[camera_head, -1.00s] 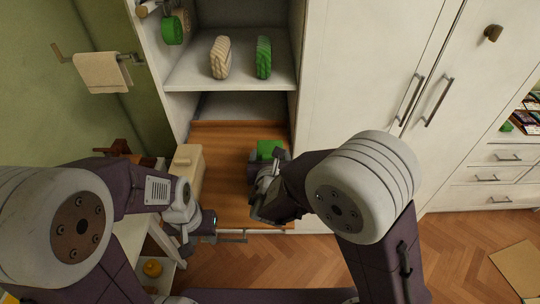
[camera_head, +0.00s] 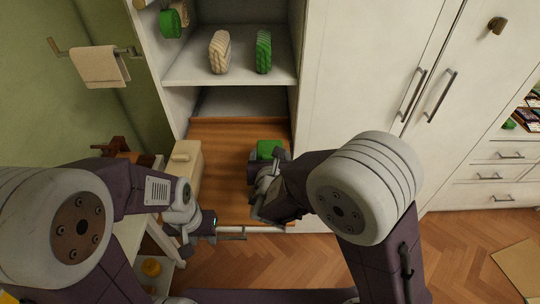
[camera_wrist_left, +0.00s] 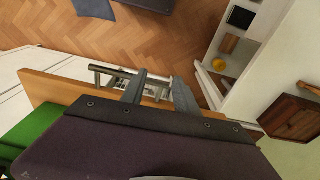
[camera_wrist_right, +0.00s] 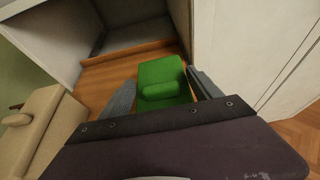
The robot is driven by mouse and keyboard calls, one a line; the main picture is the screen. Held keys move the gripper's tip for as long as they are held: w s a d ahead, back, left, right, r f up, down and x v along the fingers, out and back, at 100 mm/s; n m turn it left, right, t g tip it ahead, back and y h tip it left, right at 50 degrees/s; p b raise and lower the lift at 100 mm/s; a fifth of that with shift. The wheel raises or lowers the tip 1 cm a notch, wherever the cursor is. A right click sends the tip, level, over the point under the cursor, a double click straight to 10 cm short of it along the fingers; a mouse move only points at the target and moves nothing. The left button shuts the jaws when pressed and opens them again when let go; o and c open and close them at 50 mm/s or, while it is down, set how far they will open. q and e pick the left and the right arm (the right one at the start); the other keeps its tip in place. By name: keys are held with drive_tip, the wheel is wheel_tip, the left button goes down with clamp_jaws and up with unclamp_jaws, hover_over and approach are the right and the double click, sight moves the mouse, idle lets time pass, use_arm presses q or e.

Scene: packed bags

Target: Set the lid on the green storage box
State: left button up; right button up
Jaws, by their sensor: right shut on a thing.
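A green lid (camera_wrist_right: 160,70) with a raised bar handle shows in the right wrist view. My right gripper (camera_wrist_right: 163,92) is shut on it, one finger at each side. In the head view this green piece (camera_head: 268,149) is over the wooden drawer, beside my right gripper (camera_head: 262,183). A large green surface (camera_wrist_left: 30,132) also shows at the lower left of the left wrist view. I cannot tell where lid and box meet. My left gripper (camera_wrist_left: 158,90) has its fingers apart at the drawer's metal handle (camera_wrist_left: 105,70); it is low at left in the head view (camera_head: 210,229).
The wooden drawer (camera_head: 228,180) is pulled out. A beige lidded box (camera_head: 187,165) stands at its left. A shelf (camera_head: 235,72) above holds a beige and a green ribbed item. White cabinet doors (camera_head: 350,90) close off the right. Open floor lies in front.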

drive_tip(key=o, duration=1.4)
drive_tip(key=v, duration=0.8)
drive_tip(key=shift+s+r+p, duration=0.25)
drive_tip(key=shift+s+p, duration=0.1)
drive_tip(key=shift+p, duration=0.05)
drive_tip(key=shift+s, duration=0.15)
